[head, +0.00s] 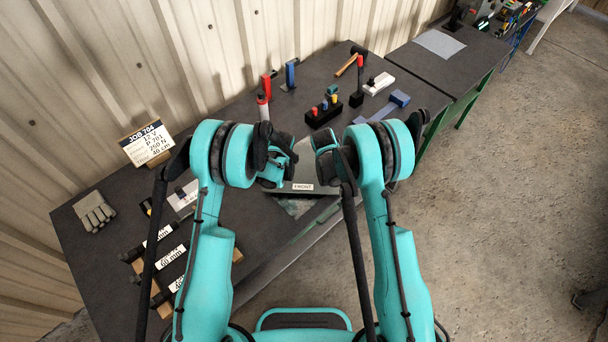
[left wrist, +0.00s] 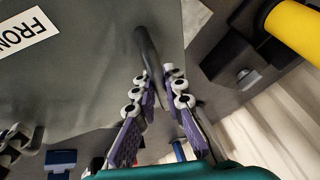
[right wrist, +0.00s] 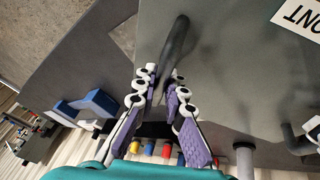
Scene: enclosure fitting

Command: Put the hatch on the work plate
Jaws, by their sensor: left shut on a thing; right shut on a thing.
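The hatch is a flat grey panel (head: 301,174) with a FRONT label and dark bar handles, in front of me at the table's near edge. It also fills much of the left wrist view (left wrist: 80,85) and right wrist view (right wrist: 225,75). My left gripper (head: 279,170) is shut on one handle (left wrist: 147,50). My right gripper (head: 326,150) is shut on the other handle (right wrist: 175,45). A paler patch (head: 298,207) shows under the hatch's front edge; I cannot tell whether it is the work plate. Whether the hatch touches the table is unclear.
On the dark table (head: 255,215) stand a job card (head: 147,145), grey gloves (head: 95,211) and labelled black cylinders (head: 165,255) at left. A black block with coloured pegs (head: 323,112), a blue part (head: 391,106) and a hammer (head: 351,63) lie behind. A second table (head: 470,60) adjoins at right.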

